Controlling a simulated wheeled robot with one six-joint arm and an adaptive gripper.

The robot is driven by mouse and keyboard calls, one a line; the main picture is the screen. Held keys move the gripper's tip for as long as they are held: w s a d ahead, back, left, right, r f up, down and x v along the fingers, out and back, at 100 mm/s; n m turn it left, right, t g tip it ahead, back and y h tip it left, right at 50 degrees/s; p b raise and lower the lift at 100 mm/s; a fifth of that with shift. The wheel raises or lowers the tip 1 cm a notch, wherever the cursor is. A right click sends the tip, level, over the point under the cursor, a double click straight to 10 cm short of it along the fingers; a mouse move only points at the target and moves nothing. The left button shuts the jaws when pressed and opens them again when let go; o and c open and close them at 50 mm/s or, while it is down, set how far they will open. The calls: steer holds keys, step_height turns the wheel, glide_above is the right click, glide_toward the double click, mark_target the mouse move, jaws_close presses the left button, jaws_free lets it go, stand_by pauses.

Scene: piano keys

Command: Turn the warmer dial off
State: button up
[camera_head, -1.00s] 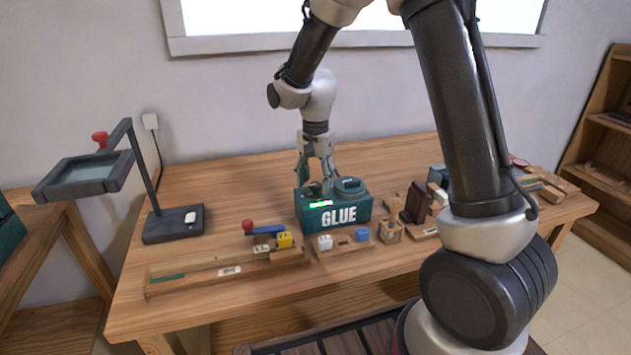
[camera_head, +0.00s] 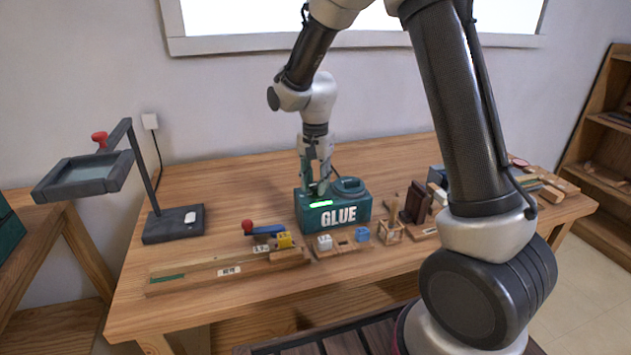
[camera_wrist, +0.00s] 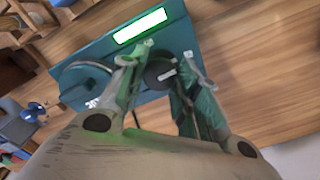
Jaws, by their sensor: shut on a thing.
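The teal glue warmer (camera_head: 340,213) stands on the workbench with "GLUE" on its front and a lit green display (camera_head: 320,204) on top. In the wrist view its top (camera_wrist: 78,62) and bright green display (camera_wrist: 140,26) show near the upper middle. My gripper (camera_head: 318,190) points down at the warmer's top, just behind the display. In the wrist view the dark round dial (camera_wrist: 160,70) with a pale mark sits between the fingertips of my gripper (camera_wrist: 170,58). The fingers are closed around the dial. The fingers partly cover it.
A lamp-like stand (camera_head: 174,222) with a tray is at the left. A wooden ruler-like rail (camera_head: 215,272) and small blocks with white (camera_head: 325,242) and blue (camera_head: 362,235) pieces lie in front of the warmer. Wooden parts crowd the right. The back left bench is clear.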

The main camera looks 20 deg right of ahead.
steer(key=n, duration=0.4)
steer(key=shift+n, duration=0.3)
steer(key=n, duration=0.4)
steer(key=shift+n, duration=0.3)
steer(key=n, duration=0.4)
steer(key=shift+n, duration=2)
steer(key=o, duration=1.1)
steer(key=shift+c, duration=0.2)
